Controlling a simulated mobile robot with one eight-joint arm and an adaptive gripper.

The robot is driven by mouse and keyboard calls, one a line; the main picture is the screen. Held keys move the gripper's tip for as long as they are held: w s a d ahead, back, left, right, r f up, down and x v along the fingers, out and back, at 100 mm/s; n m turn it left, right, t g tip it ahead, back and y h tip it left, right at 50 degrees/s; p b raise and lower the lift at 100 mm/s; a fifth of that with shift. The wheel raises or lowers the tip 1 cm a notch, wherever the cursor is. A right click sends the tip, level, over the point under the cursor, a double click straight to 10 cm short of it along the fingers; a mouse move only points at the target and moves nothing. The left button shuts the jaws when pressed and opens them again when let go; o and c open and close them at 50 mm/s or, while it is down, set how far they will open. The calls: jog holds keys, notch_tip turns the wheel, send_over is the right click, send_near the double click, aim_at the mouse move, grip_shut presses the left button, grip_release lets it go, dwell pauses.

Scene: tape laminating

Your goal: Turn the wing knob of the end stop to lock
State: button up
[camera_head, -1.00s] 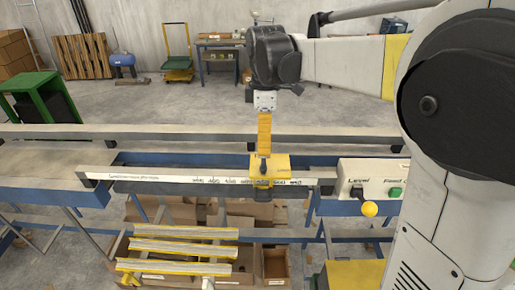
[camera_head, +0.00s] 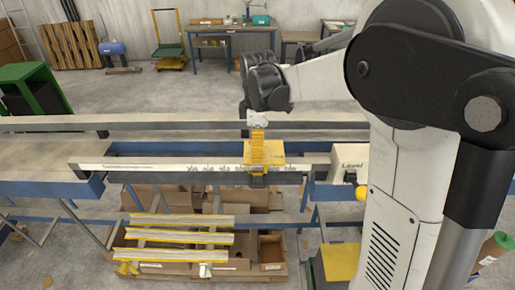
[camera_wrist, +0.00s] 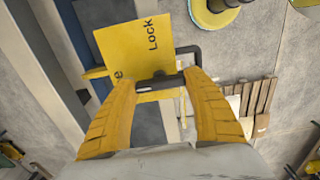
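The end stop (camera_head: 278,150) is a yellow block on the white scale rail (camera_head: 140,168), near the rail's right end. In the wrist view its yellow plate (camera_wrist: 140,48) carries the word "Lock" and part of another word. My gripper (camera_head: 256,166) reaches down at the end stop's front and covers part of it. In the wrist view my gripper (camera_wrist: 158,79) has its two yellow fingers spread apart, with their tips close to the plate's lower edge. A small dark part, maybe the wing knob, shows between the tips. I cannot tell whether the fingers touch it.
A white control box (camera_head: 347,160) with a yellow knob (camera_head: 361,193) stands right of the end stop. A long grey beam (camera_head: 180,124) runs behind the rail. Below are yellow-edged strips (camera_head: 180,238) and cardboard boxes (camera_head: 270,250). Open floor lies behind the beam.

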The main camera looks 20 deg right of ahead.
jog(key=shift+m, duration=0.3)
jog(key=m+b, duration=0.2)
jog(key=m, duration=0.1)
jog(key=shift+m, duration=0.4)
jog(key=m+b, duration=0.1)
jog(key=m, duration=0.3)
jog(key=shift+m, duration=0.3)
jog(key=m+b, duration=0.1)
jog(key=m, duration=0.3)
jog(key=shift+m+b, duration=0.55)
jog(key=shift+m, duration=1.85)
jog(key=o, duration=1.2)
